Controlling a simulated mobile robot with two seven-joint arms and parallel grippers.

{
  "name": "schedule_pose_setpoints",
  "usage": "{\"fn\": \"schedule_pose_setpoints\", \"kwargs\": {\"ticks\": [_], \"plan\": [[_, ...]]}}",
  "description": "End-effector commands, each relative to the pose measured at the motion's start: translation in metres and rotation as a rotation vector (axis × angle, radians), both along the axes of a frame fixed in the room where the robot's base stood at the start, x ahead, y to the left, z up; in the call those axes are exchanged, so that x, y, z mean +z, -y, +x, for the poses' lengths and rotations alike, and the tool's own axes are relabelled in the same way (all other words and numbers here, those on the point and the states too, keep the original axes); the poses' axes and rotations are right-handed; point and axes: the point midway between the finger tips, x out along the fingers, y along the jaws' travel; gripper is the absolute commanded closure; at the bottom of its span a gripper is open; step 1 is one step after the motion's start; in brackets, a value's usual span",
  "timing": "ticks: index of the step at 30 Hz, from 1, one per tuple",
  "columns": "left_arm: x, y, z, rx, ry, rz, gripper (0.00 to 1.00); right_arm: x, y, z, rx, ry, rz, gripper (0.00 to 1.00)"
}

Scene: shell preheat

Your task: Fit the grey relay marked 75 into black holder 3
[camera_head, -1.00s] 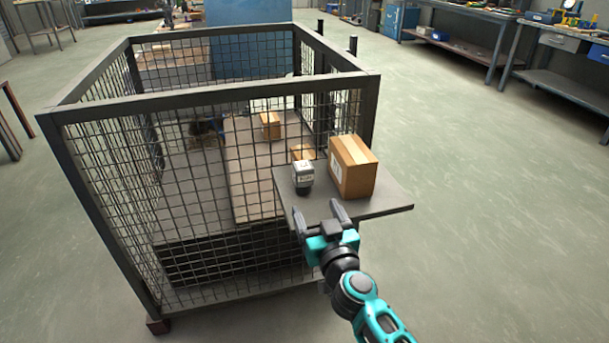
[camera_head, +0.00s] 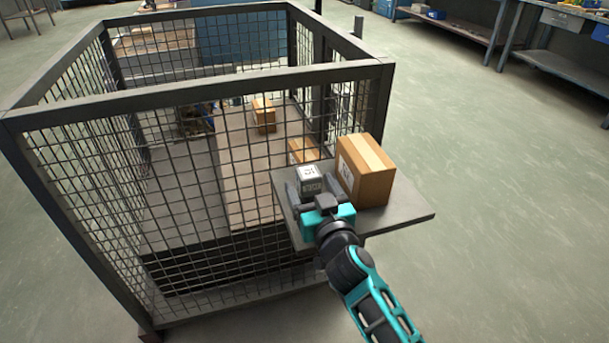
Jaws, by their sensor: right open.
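The grey relay (camera_head: 311,177) stands on a small grey shelf (camera_head: 410,212) at the front right corner of a mesh cage. It has a white label on top whose marking is too small to read surely. My right gripper (camera_head: 311,187) is open, with its two fingers reaching to either side of the relay's lower part. I cannot tell whether the fingers touch it. My left gripper is not in view. I cannot make out black holder 3.
A cardboard box (camera_head: 366,172) stands on the shelf close to the right of the relay. The mesh cage (camera_head: 200,100) rises behind and left of the shelf. More cardboard boxes (camera_head: 264,115) show through the mesh. The floor to the right (camera_head: 500,180) is clear.

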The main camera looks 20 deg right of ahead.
Motion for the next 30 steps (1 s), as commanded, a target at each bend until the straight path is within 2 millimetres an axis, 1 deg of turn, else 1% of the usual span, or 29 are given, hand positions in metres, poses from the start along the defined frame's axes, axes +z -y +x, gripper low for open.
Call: {"fn": "schedule_pose_setpoints", "kwargs": {"ticks": [10, 30], "plan": [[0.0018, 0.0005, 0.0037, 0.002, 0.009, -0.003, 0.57, -0.0002, 0.0001, -0.0007, 0.000, -0.001, -0.001, 0.24], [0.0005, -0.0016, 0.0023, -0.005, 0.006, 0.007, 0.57, 0.0004, 0.0001, -0.0004, 0.000, 0.001, -0.001, 0.87]]}}
